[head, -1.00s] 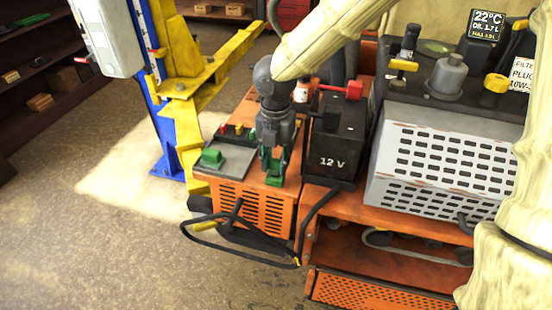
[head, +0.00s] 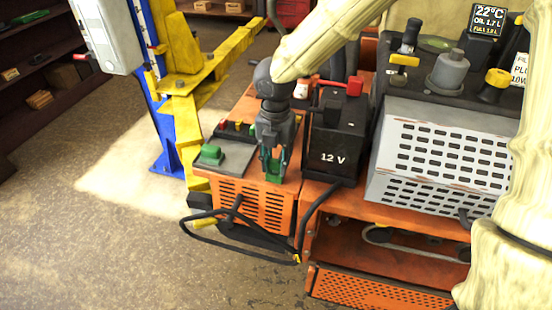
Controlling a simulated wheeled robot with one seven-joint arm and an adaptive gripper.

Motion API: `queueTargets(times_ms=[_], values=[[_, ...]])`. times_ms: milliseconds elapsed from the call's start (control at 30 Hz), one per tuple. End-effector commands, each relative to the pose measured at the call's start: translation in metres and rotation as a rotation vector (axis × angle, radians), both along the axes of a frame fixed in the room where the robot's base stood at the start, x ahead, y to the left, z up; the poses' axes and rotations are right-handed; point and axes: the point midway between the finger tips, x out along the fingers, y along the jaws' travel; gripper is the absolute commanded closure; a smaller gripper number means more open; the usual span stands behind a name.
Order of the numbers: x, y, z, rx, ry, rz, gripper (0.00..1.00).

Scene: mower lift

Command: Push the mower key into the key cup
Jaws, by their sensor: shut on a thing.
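My gripper (head: 272,172) points straight down over the orange deck at the left end of the mower. It is shut on a green piece, apparently the mower key (head: 274,166), which shows between and beside the dark fingers. The fingers hide much of it, and its lower end is close to the deck. I cannot make out the key cup under the gripper, nor whether the key is inside it. Another green block (head: 211,154) sits on a grey panel left of my gripper.
A black 12 V battery (head: 336,145) with a red terminal cap stands close right of my gripper. A grey perforated cover (head: 445,165) is further right. Small coloured knobs (head: 238,127) lie behind the grey panel. A yellow and blue lift post (head: 165,110) stands at left.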

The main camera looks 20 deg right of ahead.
Motion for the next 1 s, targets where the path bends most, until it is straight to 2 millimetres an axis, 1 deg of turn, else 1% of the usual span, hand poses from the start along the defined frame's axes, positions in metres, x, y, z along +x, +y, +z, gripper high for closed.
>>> queueTargets(times_ms=[400,667,700,833,1000], values=[[0.0000,0.0000,-0.0064,0.000,0.000,0.000,0.87],[0.0000,0.0000,-0.0066,0.001,-0.001,0.000,0.87],[0.0000,0.0000,-0.0066,0.001,-0.001,0.000,0.69],[0.0000,0.0000,-0.0065,0.001,-0.001,0.000,0.46],[0.0000,0.0001,-0.0065,0.001,-0.001,0.000,0.46]])
